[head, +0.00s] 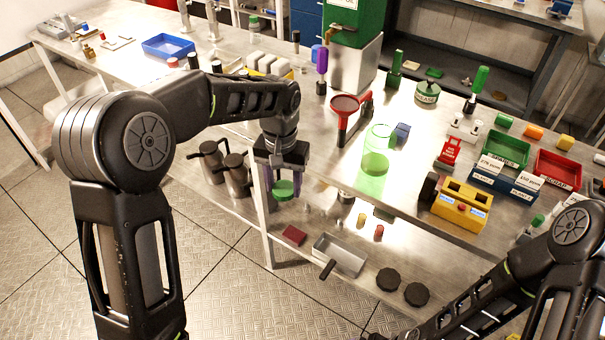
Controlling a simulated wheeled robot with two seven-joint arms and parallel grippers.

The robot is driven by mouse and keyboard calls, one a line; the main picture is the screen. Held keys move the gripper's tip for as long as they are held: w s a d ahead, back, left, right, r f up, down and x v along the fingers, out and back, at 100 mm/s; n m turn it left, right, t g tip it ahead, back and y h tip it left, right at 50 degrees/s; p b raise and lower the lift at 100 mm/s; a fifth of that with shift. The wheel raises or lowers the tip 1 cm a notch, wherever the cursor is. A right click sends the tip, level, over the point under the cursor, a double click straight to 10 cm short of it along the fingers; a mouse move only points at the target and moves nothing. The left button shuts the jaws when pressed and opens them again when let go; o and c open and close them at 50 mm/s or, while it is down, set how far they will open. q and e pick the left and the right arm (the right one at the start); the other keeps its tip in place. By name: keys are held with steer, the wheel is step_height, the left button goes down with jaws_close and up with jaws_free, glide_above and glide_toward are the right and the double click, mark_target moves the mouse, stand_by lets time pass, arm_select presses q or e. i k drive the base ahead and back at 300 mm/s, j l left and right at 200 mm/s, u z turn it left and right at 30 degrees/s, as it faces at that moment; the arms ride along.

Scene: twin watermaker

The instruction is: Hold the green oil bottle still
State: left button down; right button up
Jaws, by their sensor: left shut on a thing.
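My left gripper (283,187) hangs just off the front edge of the steel bench, with its fingers pointing down. It is shut on a small round green piece, which I take to be the green oil bottle (284,190). Only this green part shows between the purple fingertips; the rest is hidden or too small to tell. It is in the air, apart from the bench top. My right arm comes in at the lower right, and its gripper is outside the picture.
A see-through green cylinder (375,155) stands on the bench edge, right of my left gripper. A red funnel (345,104) on a stand is behind it. Two steel jugs (236,172) are left of the gripper. A lower shelf holds a metal pan (340,254).

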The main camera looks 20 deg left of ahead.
mark_target(381, 139)
steer(key=z, duration=1.85)
steer(key=k+j, duration=0.25)
steer(key=j, duration=0.15)
steer(key=k+j, duration=0.3)
steer(key=j, duration=0.1)
